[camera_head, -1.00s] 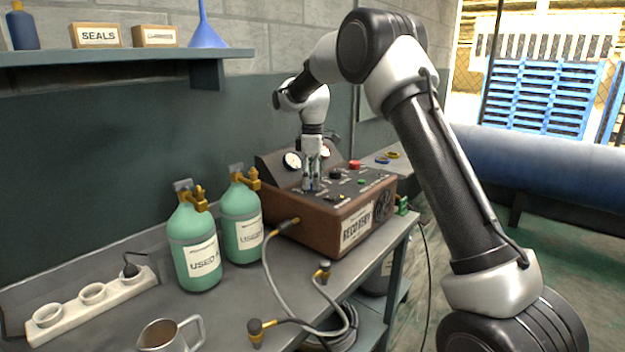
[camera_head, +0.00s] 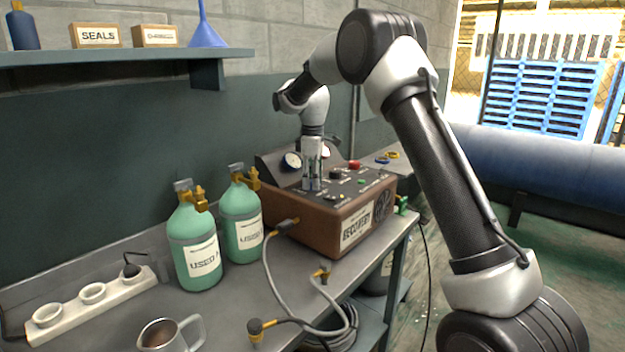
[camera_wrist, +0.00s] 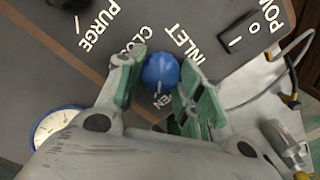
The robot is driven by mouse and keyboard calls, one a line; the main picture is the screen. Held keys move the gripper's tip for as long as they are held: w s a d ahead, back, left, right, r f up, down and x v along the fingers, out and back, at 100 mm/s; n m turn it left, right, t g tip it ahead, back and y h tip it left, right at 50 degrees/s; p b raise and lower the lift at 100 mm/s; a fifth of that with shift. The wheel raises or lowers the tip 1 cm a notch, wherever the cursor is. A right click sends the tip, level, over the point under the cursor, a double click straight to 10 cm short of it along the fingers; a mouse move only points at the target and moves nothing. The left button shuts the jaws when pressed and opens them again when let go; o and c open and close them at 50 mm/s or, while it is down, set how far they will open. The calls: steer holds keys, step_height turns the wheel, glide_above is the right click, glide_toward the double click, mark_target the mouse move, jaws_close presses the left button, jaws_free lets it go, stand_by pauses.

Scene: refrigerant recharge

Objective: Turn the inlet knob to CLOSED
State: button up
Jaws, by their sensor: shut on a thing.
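The blue inlet knob (camera_wrist: 160,72) sits on the dark top panel of the recovery machine (camera_head: 330,228), between the two green-padded fingers of my gripper (camera_wrist: 159,66). My gripper is shut on the knob, one finger on each side. A short white mark on the knob appears to face the OPEN label, which is partly hidden. The INLET and CLOSED labels are printed beyond the knob, and a finger covers part of CLOSED. In the head view my gripper (camera_head: 313,183) points down at the panel and hides the knob.
A gauge (camera_wrist: 57,125) stands close to the left finger. The power switch (camera_wrist: 250,33) and PURGE label (camera_wrist: 97,25) are nearby. Two green cylinders (camera_head: 194,250) stand left of the machine. Hoses (camera_head: 275,270) and a metal mug (camera_head: 170,335) are on the bench.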

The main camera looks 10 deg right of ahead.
steer(key=m, duration=0.3)
steer(key=shift+m, duration=0.4)
steer(key=m, duration=0.4)
steer(key=shift+w+m, duration=0.1)
steer(key=shift+m, duration=0.2)
steer(key=m, duration=0.4)
steer(key=shift+m, duration=2.4)
steer(key=o, duration=1)
steer(key=shift+r, duration=0.1)
